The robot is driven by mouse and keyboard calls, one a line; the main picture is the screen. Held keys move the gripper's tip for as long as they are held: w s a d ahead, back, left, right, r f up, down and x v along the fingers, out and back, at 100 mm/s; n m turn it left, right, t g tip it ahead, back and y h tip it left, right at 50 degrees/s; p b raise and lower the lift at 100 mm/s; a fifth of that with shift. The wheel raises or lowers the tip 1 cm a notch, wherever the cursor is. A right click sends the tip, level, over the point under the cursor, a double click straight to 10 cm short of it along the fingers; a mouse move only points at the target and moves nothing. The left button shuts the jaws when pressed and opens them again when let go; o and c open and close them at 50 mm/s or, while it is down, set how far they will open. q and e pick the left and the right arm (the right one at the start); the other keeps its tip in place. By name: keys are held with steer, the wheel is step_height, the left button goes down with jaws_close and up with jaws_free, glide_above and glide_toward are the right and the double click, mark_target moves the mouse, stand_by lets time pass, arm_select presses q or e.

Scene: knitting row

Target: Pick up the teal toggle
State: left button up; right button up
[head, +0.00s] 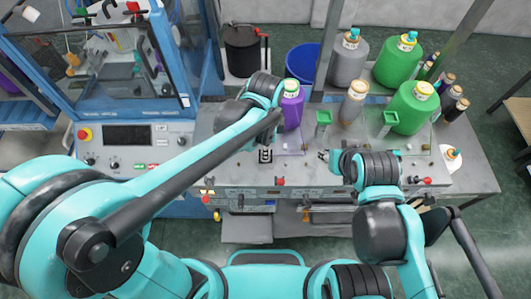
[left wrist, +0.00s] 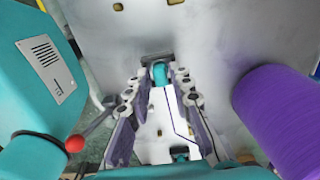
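A teal piece (left wrist: 160,74), which looks like the toggle, shows in the left wrist view by a dark block on the pale grey surface. My left gripper (left wrist: 160,95) points at it with both fingers apart. The teal piece lies ahead, between the lines of the two fingertips, with a gap on each side and no clear contact. In the head view my left gripper (head: 265,156) is low over the grey bench, and I cannot make out the toggle there. My right gripper (head: 326,156) is over the bench further right; its fingers are too small to judge.
A purple spool (left wrist: 280,115) stands close beside my left gripper; it also shows in the head view (head: 291,110). The control panel (head: 128,136) is at left.

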arm_select(q)
steer(key=shift+w, duration=0.1)
steer(key=shift+c, duration=1)
step_height(320, 180, up, 10)
steer(key=shift+p, duration=0.3)
